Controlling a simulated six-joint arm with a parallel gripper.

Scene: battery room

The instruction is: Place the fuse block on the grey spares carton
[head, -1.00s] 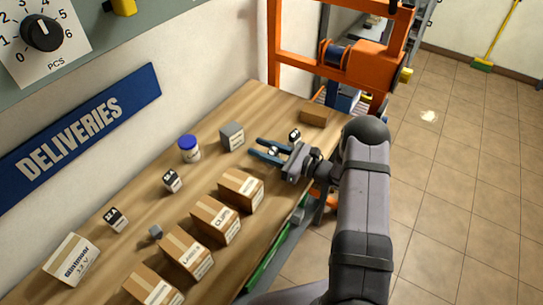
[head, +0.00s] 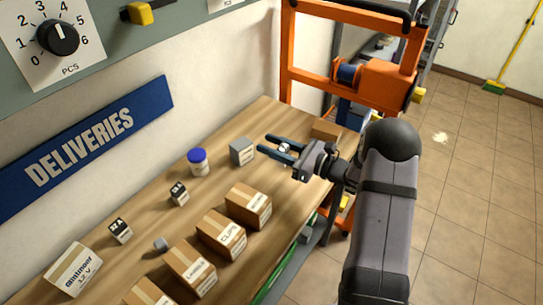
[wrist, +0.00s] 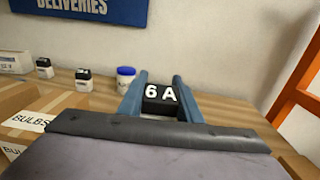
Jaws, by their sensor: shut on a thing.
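A small black fuse block marked 6A (wrist: 160,99) sits between the blue fingers of my gripper (wrist: 161,95) in the wrist view. In the head view my gripper (head: 272,145) is shut on it, and only a small white part of the fuse block (head: 284,148) shows. The grey spares carton (head: 242,151) stands on the bench, just left of my fingertips in the head view. A small gap shows between them in the picture. The carton does not show in the wrist view. How high the block is above the bench is hard to tell.
A blue-lidded jar (head: 198,162) stands left of the grey carton. Several brown cartons (head: 249,206) line the front edge.

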